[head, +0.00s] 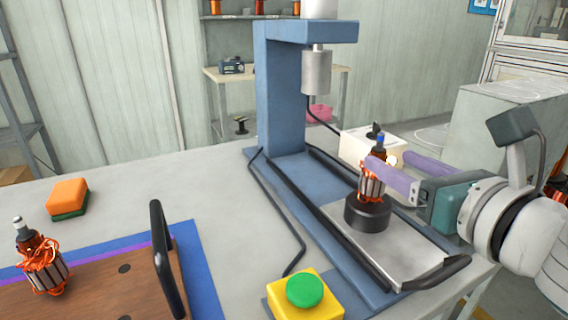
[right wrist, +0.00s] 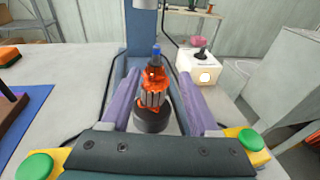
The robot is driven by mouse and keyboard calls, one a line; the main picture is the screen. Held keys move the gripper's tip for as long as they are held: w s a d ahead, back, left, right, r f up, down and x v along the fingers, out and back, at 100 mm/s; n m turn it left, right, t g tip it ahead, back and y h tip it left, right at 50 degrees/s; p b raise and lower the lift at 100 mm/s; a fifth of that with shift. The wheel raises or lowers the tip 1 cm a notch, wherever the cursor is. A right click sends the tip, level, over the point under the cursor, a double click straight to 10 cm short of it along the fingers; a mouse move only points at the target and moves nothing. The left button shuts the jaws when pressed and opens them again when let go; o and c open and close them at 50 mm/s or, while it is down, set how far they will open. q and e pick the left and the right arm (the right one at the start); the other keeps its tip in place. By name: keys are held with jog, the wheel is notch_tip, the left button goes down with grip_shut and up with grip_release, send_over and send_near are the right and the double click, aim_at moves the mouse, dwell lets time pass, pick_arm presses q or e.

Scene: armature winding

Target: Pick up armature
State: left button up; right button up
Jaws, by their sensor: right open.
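An armature (head: 372,184) with orange copper windings and a blue-tipped shaft stands upright in a round black holder (head: 367,213) on the press's sliding plate. It also shows in the right wrist view (right wrist: 154,88). My right gripper (head: 383,163) is open, with its purple fingers reaching in from the right at the armature's height. In the right wrist view, the fingers lie on either side of the armature, with visible gaps. A second armature (head: 42,268) stands slightly tilted on a wooden board at the left. My left gripper is not in view.
The blue press (head: 275,95) rises behind, its grey ram (head: 316,73) above the plate. A yellow box with a green button (head: 304,291) is at the front. A white control box (head: 360,146) stands behind the gripper. An orange-and-green sponge (head: 67,197) lies left.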

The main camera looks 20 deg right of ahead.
aim_at(375, 153)
jog(key=w, duration=0.7)
jog(key=shift+w+d+f+b, duration=0.1)
jog(key=shift+f+b, duration=0.3)
jog(key=shift+c, duration=0.3)
grip_shut()
